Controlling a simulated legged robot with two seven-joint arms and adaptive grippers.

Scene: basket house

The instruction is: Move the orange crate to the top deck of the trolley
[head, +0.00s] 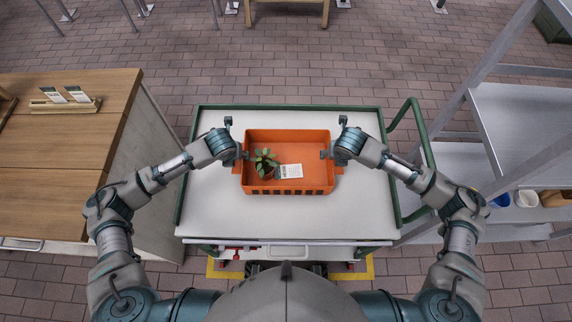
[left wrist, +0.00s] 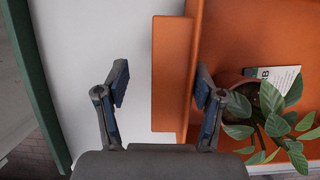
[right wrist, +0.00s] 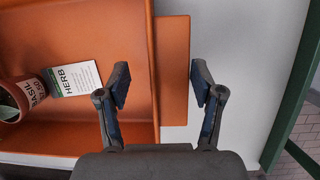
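The orange crate (head: 300,190) sits on the white top deck (head: 350,225) of the green-framed trolley. It holds a potted plant (head: 264,164) and a white herb card (head: 290,171). My left gripper (head: 235,143) is at the crate's left end, with its fingers apart on either side of the left handle flange (left wrist: 172,75) and wall, not closed on them. My right gripper (head: 335,143) is at the right end, its open fingers straddling the right flange (right wrist: 174,70) and wall. The crate stands level.
A wooden counter (head: 60,150) with a small card holder (head: 65,105) is at the left. A grey metal shelf (head: 525,120) with a blue-and-white cup (head: 527,198) stands at the right. The trolley's green handle (head: 412,110) rises at its right side. Deck space around the crate is clear.

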